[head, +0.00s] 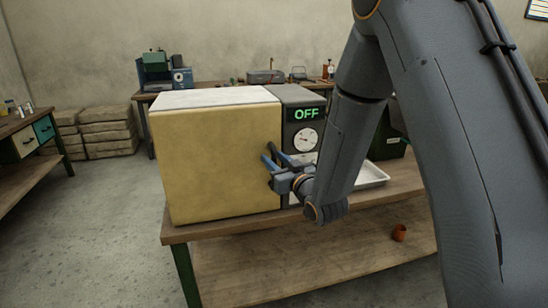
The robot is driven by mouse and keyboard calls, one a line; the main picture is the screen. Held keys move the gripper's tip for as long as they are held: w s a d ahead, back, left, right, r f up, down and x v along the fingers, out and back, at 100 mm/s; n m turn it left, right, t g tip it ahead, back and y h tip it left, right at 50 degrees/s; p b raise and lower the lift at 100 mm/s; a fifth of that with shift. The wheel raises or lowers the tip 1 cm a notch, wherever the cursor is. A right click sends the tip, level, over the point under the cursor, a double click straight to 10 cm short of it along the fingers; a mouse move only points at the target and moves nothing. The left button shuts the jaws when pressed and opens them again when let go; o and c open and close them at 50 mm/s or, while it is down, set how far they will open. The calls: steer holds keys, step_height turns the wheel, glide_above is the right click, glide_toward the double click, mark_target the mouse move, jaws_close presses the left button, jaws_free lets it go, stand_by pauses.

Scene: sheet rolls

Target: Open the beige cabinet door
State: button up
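The beige cabinet door (215,168) is the broad yellowish front of a box-shaped cabinet on a wooden workbench. It looks closed, lying against the cabinet body. A dark grey panel (304,99) to its right carries a green "OFF" display and a round dial. My gripper (267,151) is in front of the door's right edge, next to the panel. Its two blue fingers point toward the door with a gap between them. No handle can be made out clearly; the fingers and wrist cover that area. I cannot tell whether the fingers touch the door.
The workbench (205,232) holds a pale tray (371,175) right of the cabinet, partly behind my arm. A reddish-brown cup (399,233) lies on the lower shelf. Another bench with drawers stands at left, near stacked sacks (104,130). The floor at front left is clear.

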steer(key=shift+w+a, duration=0.15)
steer(key=shift+w, duration=0.15)
jaws_close()
